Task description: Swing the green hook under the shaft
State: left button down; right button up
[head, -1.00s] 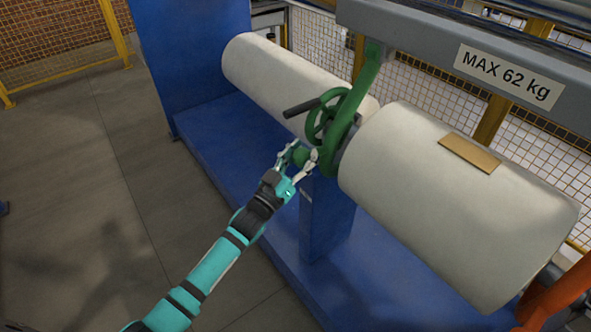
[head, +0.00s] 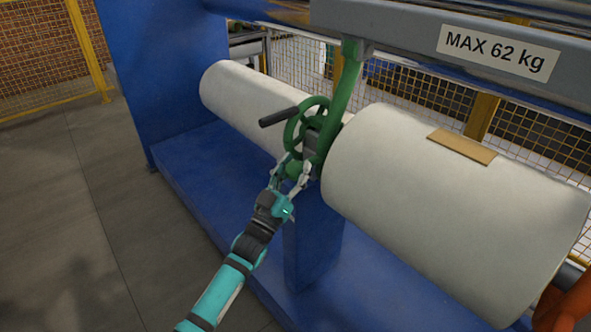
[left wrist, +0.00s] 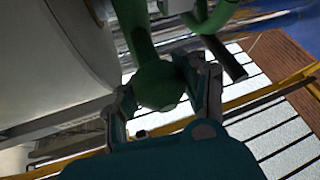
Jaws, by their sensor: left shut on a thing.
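The green hook (head: 345,85) hangs from the grey beam and curves down in front of the gap between two pale rollers. Its lower end has a round green knob, clear in the left wrist view (left wrist: 158,88). My left gripper (head: 294,172) is shut on this knob, with a finger on each side. The shaft between the rollers is mostly hidden behind the hook and a green handwheel (head: 290,133); I cannot tell whether the hook is under it. My right gripper is not in view.
The right roller (head: 440,200) is close beside the hook, with a tan plate (head: 461,146) on top. The left roller (head: 240,105) lies beyond the handwheel, whose black handle (head: 279,117) sticks out left. A blue post (head: 312,245) stands below. Grey floor (head: 70,220) is open at left.

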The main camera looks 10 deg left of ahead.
pick_arm(q)
jog(key=shift+s+d+f, duration=0.1)
jog(key=shift+d+f, duration=0.05)
jog(key=shift+f, duration=0.45)
jog(key=c, duration=1)
grip_release()
jog(key=shift+c, duration=0.2)
jog(key=o, duration=0.4)
jog(key=shift+r, duration=0.3)
jog(key=shift+c, duration=0.2)
jog(key=v, duration=1.2)
